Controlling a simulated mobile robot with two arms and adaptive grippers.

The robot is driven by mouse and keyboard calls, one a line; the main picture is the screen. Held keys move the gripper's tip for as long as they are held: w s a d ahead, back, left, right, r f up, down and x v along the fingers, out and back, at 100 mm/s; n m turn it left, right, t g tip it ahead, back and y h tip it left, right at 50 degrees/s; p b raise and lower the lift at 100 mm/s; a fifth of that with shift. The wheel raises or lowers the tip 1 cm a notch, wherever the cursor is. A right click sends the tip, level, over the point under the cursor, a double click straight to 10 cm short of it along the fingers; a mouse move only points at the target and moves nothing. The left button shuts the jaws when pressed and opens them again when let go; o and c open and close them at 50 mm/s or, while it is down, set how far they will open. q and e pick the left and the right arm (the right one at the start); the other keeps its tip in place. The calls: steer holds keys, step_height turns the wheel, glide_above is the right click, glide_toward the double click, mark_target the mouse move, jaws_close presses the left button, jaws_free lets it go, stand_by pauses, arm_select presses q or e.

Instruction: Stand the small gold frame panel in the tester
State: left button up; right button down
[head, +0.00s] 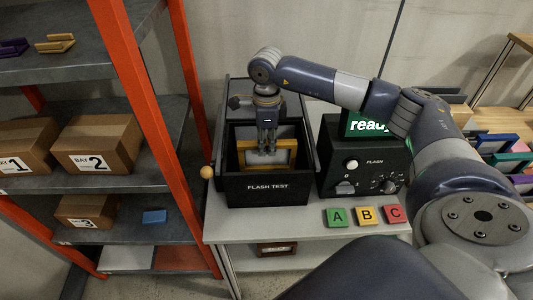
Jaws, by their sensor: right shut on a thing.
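The tester is a black open-topped box labelled "FLASH TEST" (268,190) on a grey table. The small gold frame panel (249,158), a gold border around a pale face, is inside the box behind its front wall. My right gripper (267,152) reaches down into the box from above and is shut on the panel's upper edge. The panel's bottom edge is hidden by the front wall, so I cannot tell whether it touches the floor of the box. My left gripper is not in view.
A black control box marked "FLASH" (362,172) stands right of the tester, with a green "ready" screen (368,124) behind it. Tiles A (337,217), B (367,214) and C (396,214) lie in front. An orange-post shelf (145,105) with cartons stands left. Coloured frames (505,155) sit far right.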

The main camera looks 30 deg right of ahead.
mark_target(266, 166)
steer(key=shift+f, duration=0.3)
step_height(266, 166, down, 4)
steer(key=shift+r+p, duration=0.25)
steer(key=shift+p, duration=0.3)
steer(key=shift+f, duration=0.1)
steer(key=c, duration=1.5)
jaws_free()
steer(key=shift+o, duration=0.2)
steer(key=shift+r, duration=0.25)
step_height(266, 166, up, 10)
steer(key=b, duration=0.3)
steer(key=shift+r, duration=0.25)
steer(key=shift+r+b, duration=0.3)
steer(key=shift+r, duration=0.35)
